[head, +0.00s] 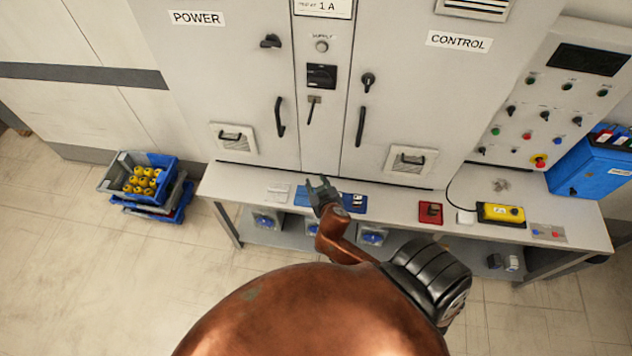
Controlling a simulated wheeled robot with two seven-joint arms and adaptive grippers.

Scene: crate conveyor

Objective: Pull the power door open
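The power door (215,75) is the left grey cabinet panel, under a "POWER" label (197,18). It looks closed, flush with the centre strip. A black vertical handle (280,117) is near its right edge, with a black turn-latch (270,41) above. My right gripper (318,182) is over the bench top in front of the cabinet, below and right of that handle and apart from it. Its two fingertips look spread with nothing between them. My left gripper is not in view.
The control door (420,90) has its own handle (360,126). A bench (390,208) runs below the cabinet, holding a blue mat (345,200), red box (430,212), yellow pendant (501,214) and blue case (590,170). Crates (125,176) stand on the floor at left.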

